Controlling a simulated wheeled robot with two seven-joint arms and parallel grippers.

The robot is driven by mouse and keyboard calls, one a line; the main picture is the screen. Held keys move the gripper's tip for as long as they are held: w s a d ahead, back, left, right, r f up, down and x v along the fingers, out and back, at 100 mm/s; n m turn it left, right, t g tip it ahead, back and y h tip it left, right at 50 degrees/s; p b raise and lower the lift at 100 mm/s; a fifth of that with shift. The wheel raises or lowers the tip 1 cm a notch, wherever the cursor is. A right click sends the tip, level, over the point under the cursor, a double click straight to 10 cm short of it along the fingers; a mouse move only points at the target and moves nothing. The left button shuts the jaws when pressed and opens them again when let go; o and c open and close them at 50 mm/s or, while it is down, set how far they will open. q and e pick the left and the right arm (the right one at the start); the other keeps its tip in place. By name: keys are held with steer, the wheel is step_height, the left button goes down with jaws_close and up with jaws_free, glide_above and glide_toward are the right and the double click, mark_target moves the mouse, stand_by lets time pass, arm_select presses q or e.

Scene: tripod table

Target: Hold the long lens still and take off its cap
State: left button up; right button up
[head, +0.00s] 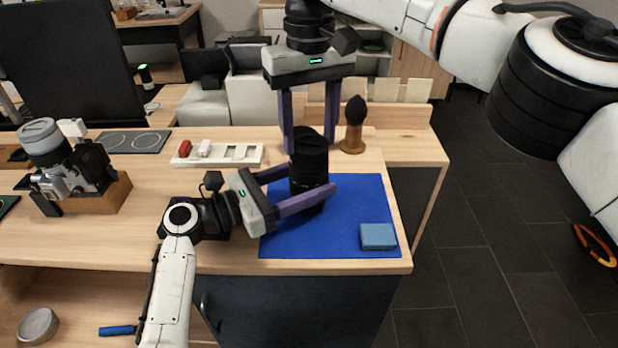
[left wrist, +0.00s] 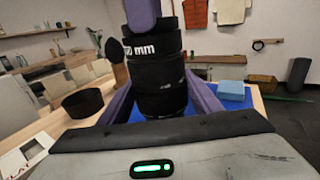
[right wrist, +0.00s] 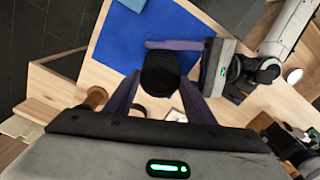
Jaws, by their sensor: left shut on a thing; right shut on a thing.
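The long lens (head: 307,180) is a black cylinder standing upright on the blue mat (head: 345,225). My left gripper (head: 318,190) is shut around its barrel from the left; the left wrist view shows the lens (left wrist: 158,80) with white "mm" lettering. My right gripper (head: 311,148) comes down from above, its purple fingers on either side of the lens's top end. The dark round cap (right wrist: 160,73) lies between these fingers in the right wrist view. In the left wrist view one right finger partly covers the top, and I see no gap between cap and lens.
A light blue block (head: 378,236) lies on the mat's front right. A brown-handled dark bulb tool (head: 353,125) stands behind the lens. A slotted white tray (head: 218,153) and a camera on a wooden block (head: 85,192) are left. A black round part (left wrist: 83,102) stands near the lens.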

steer(key=shift+r, duration=0.65)
steer(key=shift+r, duration=2.45)
arm_select(q)
steer(key=o, duration=1.6)
steer(key=shift+a, duration=0.1)
